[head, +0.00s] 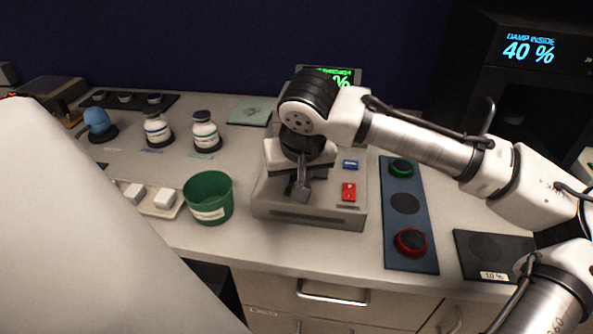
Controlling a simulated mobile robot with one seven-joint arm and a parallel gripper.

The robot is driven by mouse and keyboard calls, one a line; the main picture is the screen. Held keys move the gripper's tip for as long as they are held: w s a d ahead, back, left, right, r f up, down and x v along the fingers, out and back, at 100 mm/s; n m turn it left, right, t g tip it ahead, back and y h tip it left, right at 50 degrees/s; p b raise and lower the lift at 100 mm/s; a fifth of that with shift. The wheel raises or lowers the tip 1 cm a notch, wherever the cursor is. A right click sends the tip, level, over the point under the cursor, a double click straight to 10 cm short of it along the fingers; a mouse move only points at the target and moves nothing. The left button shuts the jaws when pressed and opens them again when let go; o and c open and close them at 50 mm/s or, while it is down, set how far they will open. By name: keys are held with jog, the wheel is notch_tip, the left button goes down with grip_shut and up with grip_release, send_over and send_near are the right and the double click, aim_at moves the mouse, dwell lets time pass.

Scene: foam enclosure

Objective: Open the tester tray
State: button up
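The tester (325,215) is a pale grey box on the counter, with a dark slot-like strip low on its front face. A small blue button (351,165) and a red button (349,192) are on its right side. Its screen (345,76) stands behind with green text, partly hidden by my arm. My gripper (299,194) points down over the left part of the tester. I cannot tell whether it touches the tester or whether its fingers are apart. No tray is seen sticking out of the front; the top left is hidden by my gripper.
A green bin (209,200) stands left of the tester, beside a tray of white blocks (152,206). Two bottles (205,131) stand behind. A blue panel (405,250) with green and red round buttons lies right. A dark machine (530,70) reads "DAMP INSIDE 40 %".

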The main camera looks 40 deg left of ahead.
jog(key=o, duration=0.5)
jog(key=shift+c, duration=0.2)
jog(key=b+v, duration=0.1)
jog(key=v, duration=1.3)
jog(key=shift+a+f, duration=0.1)
